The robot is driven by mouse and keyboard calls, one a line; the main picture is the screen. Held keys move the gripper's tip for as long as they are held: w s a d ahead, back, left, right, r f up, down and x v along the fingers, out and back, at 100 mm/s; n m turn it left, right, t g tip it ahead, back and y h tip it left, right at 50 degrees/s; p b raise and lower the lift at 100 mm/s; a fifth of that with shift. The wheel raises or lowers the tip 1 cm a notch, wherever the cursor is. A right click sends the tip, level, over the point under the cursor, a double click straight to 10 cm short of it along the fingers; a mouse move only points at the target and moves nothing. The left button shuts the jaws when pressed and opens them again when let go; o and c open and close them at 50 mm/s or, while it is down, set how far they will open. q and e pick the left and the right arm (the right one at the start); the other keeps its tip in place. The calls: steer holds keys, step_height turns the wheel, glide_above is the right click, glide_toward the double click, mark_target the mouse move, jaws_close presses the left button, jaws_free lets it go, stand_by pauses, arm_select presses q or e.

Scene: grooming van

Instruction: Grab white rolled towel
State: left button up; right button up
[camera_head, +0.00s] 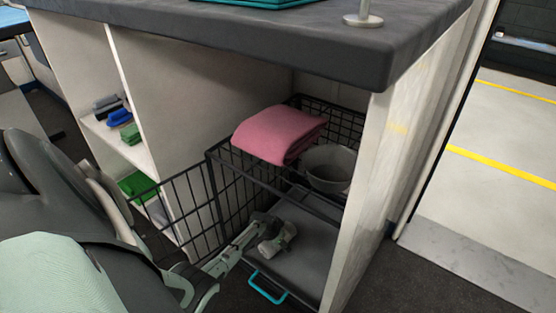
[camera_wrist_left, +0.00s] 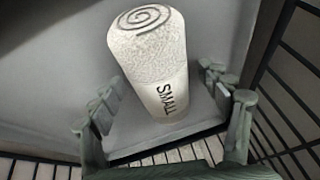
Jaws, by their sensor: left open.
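The white rolled towel (camera_wrist_left: 150,50) shows in the left wrist view, with a spiral end and a band reading SMALL. It lies on a grey surface, between and beyond the fingers of my left gripper (camera_wrist_left: 162,85). The gripper is open, with a visible gap between each finger and the towel. In the head view my left gripper (camera_head: 270,233) reaches into the black wire crate (camera_head: 215,195) under the counter. A small pale shape is at its fingers there, but I cannot clearly separate towel from finger. My right gripper is not in view.
A folded pink towel (camera_head: 279,134) sits above the crate's interior, beside a grey bowl (camera_head: 327,169). A grey tray (camera_head: 300,262) with a teal handle (camera_head: 267,289) lines the crate floor. Crate bars and the white side panel (camera_head: 367,200) closely bound the space.

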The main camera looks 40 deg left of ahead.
arm_select(q)
steer(key=shift+r, duration=0.1)
steer(key=c, duration=1.3)
